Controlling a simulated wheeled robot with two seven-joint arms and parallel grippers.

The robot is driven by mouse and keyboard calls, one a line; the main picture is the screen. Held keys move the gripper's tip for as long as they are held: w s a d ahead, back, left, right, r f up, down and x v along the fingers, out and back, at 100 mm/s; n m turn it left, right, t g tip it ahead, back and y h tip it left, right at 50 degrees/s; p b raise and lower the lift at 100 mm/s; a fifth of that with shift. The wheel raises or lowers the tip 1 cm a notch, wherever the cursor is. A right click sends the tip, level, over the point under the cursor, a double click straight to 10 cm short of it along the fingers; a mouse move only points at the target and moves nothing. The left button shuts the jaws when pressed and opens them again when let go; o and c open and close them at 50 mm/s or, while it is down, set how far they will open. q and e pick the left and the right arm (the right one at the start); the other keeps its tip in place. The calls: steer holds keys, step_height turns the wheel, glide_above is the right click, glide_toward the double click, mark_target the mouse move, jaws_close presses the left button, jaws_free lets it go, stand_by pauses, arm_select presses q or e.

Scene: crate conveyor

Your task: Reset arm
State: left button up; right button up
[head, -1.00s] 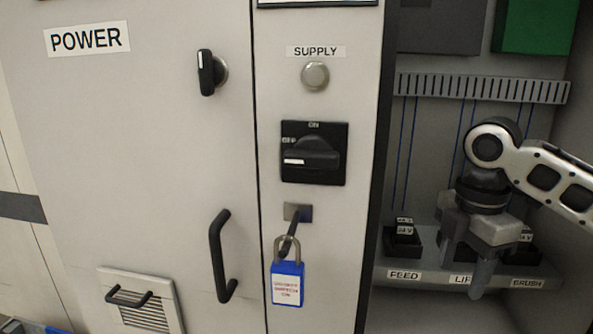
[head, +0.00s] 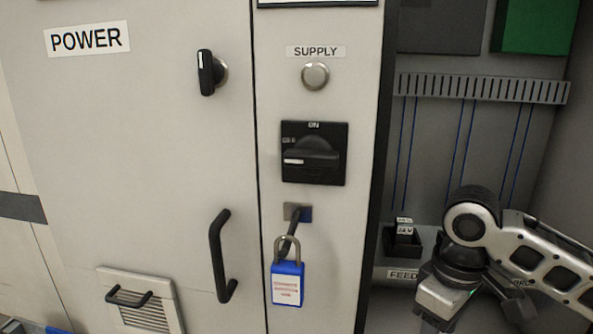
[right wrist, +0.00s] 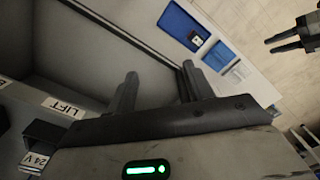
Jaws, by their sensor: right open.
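My right gripper (head: 442,304) is at the lower right of the head view, in front of the open cabinet bay; its fingertips are cut off or hidden there. In the right wrist view its two fingers (right wrist: 158,82) stand apart with nothing between them. A dark two-pronged part at the upper right of the right wrist view looks like my left gripper (right wrist: 285,42); its opening is unclear. The left gripper is not in the head view.
The bay's shelf holds a black block (head: 403,240) above the FEED label (head: 403,275). A LIFT label (right wrist: 62,107) shows in the wrist view. Left of the bay are a rotary switch (head: 314,153), a blue padlock (head: 287,284) hanging below it, and a door handle (head: 220,256).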

steer(key=s+a+f+m+t+y, duration=0.3)
steer(key=s+a+f+m+y, duration=0.1)
steer(key=s+a+f, duration=0.7)
steer(key=s+d+f+m+h, duration=0.1)
steer(key=s+d+f+h, duration=0.15)
steer(key=s+d, duration=0.2)
steer(key=s+d+f+m+h, duration=0.1)
steer(key=s+d+f, duration=0.3)
steer(key=d, duration=0.2)
steer(key=w+a+f+t+y, duration=0.1)
steer(key=w+a+f+t, duration=0.1)
steer(key=w+f+t, duration=0.1)
steer(key=w+a+f+n+t+y, duration=0.1)
steer(key=w+a+f+t, duration=0.1)
steer(key=f, duration=0.4)
steer(key=shift+w+a+f+t, duration=0.3)
steer(key=shift+w+t, duration=0.35)
steer(key=shift+t, duration=0.35)
